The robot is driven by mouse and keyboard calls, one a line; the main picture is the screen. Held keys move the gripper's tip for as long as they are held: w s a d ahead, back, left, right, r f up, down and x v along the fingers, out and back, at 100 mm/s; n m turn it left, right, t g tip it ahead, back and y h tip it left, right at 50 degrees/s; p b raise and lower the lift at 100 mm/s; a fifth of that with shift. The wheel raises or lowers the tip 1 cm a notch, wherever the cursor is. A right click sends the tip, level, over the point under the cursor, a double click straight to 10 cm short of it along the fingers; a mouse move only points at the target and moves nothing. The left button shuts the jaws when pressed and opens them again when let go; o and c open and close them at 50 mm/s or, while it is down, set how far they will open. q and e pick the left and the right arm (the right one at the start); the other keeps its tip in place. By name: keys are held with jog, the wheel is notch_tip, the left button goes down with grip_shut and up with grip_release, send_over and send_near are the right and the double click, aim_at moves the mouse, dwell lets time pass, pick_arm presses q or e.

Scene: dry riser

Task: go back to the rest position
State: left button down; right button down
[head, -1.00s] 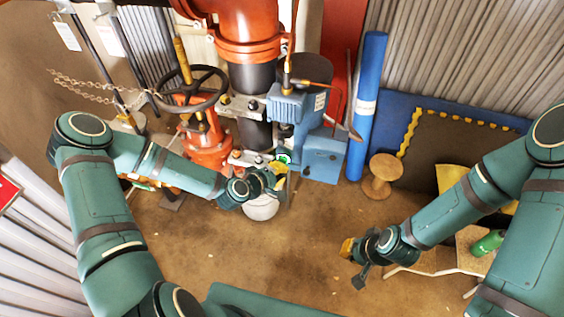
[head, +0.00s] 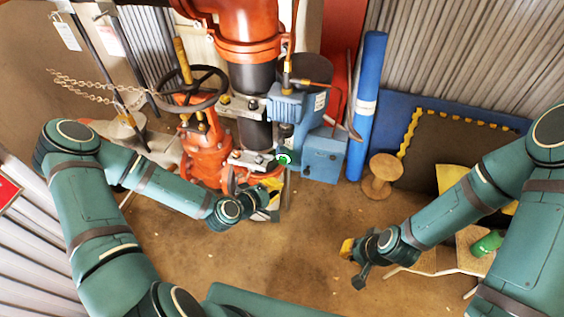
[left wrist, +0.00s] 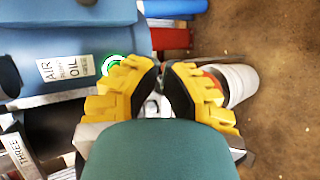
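My left gripper (head: 274,193) is in front of the pipe assembly, low and left of the green-ringed button (head: 284,159). Its yellow-backed fingers also show in the left wrist view (left wrist: 161,75), with a narrow gap between the dark pads and nothing held. The green-ringed button (left wrist: 113,64) lies beyond the left finger there, apart from it. My right gripper (head: 354,263) hangs over the floor at the lower right, fingers apart and empty.
The blue machine (head: 323,158) and orange valve (head: 205,150) with its dark handwheel stand close ahead. A white cylinder (left wrist: 240,82) is beside the left gripper's right finger. A wooden spool (head: 382,175) stands right; the central floor (head: 310,225) is clear.

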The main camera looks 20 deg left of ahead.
pick_arm(q)
jog(key=s+d+f+m+g+y, duration=0.1)
jog(key=s+d+f+m+g, duration=0.1)
jog(key=s+m+g, duration=0.2)
jog(key=s+d+f+m+g+y, duration=0.1)
jog(key=s+d+f+m+g, duration=0.1)
jog(key=s+m+g, duration=0.3)
jog(key=shift+s+f+m, duration=0.2)
jog(key=shift+s+m, duration=0.8)
jog(key=shift+s, duration=0.55)
jog(key=shift+d, duration=0.1)
